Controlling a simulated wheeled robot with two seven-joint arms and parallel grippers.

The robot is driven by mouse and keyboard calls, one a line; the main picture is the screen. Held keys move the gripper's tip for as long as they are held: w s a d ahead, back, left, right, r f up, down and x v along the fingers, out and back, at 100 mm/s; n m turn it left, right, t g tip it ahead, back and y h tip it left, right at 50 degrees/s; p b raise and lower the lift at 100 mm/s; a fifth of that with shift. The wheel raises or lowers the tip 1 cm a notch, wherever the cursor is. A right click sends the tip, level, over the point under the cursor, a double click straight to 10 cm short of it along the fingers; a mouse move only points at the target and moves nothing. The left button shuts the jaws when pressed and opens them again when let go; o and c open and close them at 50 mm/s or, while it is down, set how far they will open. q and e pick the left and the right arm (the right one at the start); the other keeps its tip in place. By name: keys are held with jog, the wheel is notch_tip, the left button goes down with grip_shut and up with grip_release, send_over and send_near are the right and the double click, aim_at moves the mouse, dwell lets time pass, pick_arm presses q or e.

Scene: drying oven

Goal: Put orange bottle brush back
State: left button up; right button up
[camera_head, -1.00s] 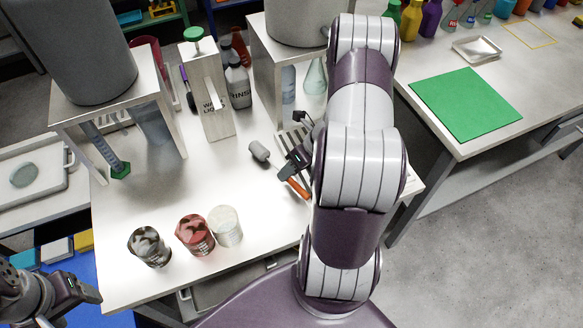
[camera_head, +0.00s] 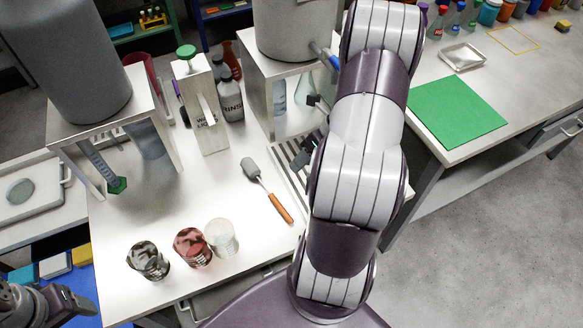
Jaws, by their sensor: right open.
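The orange bottle brush (camera_head: 279,207) lies on the white table, its grey head pointing up and left and its orange handle toward the lower right. Nothing holds it. My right gripper (camera_head: 312,127) is open, above and right of the brush, over the slatted rack (camera_head: 283,171). It is apart from the brush, and my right arm hides part of it and of the rack. My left gripper (camera_head: 75,303) is at the lower left corner, away from the brush; its jaws are not clear.
Several cups, including a red one (camera_head: 192,248), stand at the table's front. A white dispenser (camera_head: 204,115) and a RINSE bottle (camera_head: 231,98) stand behind. Grey vessels on stands flank the table. A green mat (camera_head: 457,110) lies on the right bench. The table around the brush is clear.

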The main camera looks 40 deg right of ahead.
jog(key=a+r+m+g+h, duration=0.1)
jog(key=a+m, duration=0.5)
jog(key=m, duration=0.6)
jog(key=a+r+m+h, duration=0.2)
jog(key=a+r+m, duration=0.2)
jog(key=a+m, duration=0.3)
jog(key=s+a+r+m+g+h, duration=0.1)
jog(key=a+r+m, duration=0.2)
jog(key=m, duration=1.4)
jog(key=a, duration=0.3)
jog(key=shift+a+g+h, duration=0.3)
jog(key=shift+a+h, duration=0.1)
jog(key=shift+s, duration=0.1)
